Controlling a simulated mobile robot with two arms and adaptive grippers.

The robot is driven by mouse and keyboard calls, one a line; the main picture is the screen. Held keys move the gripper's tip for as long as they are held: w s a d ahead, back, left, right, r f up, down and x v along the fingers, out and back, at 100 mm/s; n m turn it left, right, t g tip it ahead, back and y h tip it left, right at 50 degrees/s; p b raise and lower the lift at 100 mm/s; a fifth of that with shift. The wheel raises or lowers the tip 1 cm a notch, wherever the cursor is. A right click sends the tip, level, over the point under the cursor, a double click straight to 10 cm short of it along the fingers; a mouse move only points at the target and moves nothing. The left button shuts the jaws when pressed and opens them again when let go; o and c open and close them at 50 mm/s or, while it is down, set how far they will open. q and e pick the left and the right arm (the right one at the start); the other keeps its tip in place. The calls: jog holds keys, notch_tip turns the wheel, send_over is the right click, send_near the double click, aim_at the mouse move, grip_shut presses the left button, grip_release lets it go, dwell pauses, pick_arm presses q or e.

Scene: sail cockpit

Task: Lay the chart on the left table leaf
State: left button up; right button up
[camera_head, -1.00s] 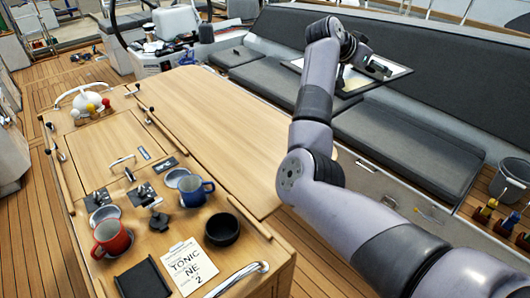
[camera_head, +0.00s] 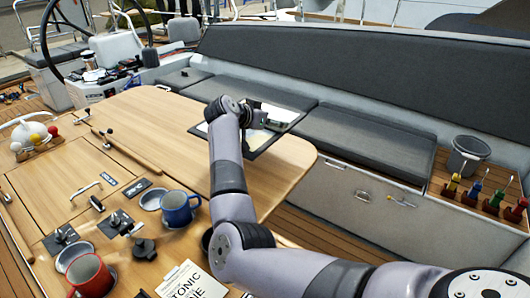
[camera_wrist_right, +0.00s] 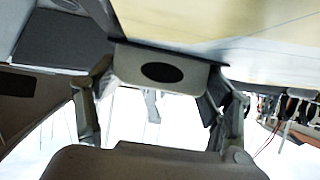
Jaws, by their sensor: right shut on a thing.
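The chart (camera_head: 256,141) is a dark-edged flat sheet with pale and yellowish areas. It shows in the head view over the back right edge of the wide wooden table leaf (camera_head: 163,120), partly hidden by my right arm. My right gripper (camera_head: 268,117) is shut on the chart. Whether the chart touches the leaf or hangs above it, I cannot tell. In the right wrist view the chart's yellowish face (camera_wrist_right: 220,18) fills the top, with a pale tab with a dark oval (camera_wrist_right: 162,72) between the fingers. My left gripper is not in view.
A blue mug (camera_head: 179,208), a red mug (camera_head: 89,275) and a paper card (camera_head: 187,281) stand or lie on the table's near part. A grey cushioned bench (camera_head: 355,140) runs behind the leaf. Most of the leaf is bare.

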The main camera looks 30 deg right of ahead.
notch_tip(320, 180, down, 8)
jog(key=shift+r+p, duration=0.15)
jog(key=shift+p, duration=0.25)
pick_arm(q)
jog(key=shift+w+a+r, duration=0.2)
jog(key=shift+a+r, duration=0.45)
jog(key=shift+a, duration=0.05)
pick_arm(e)
jog(key=shift+f, duration=2.25)
jog(key=shift+f, duration=0.15)
jog(key=shift+f, duration=0.25)
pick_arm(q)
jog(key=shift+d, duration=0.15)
pick_arm(e)
jog(key=o, duration=1.3)
jog(key=shift+f, duration=0.1)
jog(key=shift+o, duration=0.2)
